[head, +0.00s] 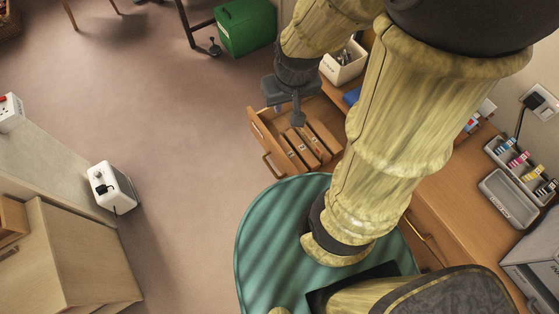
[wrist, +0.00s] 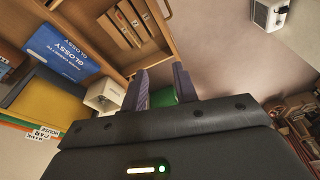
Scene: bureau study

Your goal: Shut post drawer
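The wooden drawer stands pulled out from the desk, with its front panel (head: 262,136) facing left and a handle near its lower end. Several brown upright packets (head: 313,143) lie inside; the drawer's contents also show at the top of the wrist view (wrist: 122,24). My gripper (head: 285,114) is over the far end of the drawer, with its fingers spread and nothing visible between them. The fingers also show apart in the wrist view (wrist: 160,90). I cannot tell whether a finger touches the drawer. My arm hides part of the desk and the drawer's inner end.
A white container (head: 344,63) and a blue box (wrist: 62,52) are on the desk side. A green box (head: 245,26) stands on the floor beyond. A white appliance (head: 111,187) and pale cabinet (head: 75,255) are left. The floor left of the drawer is clear.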

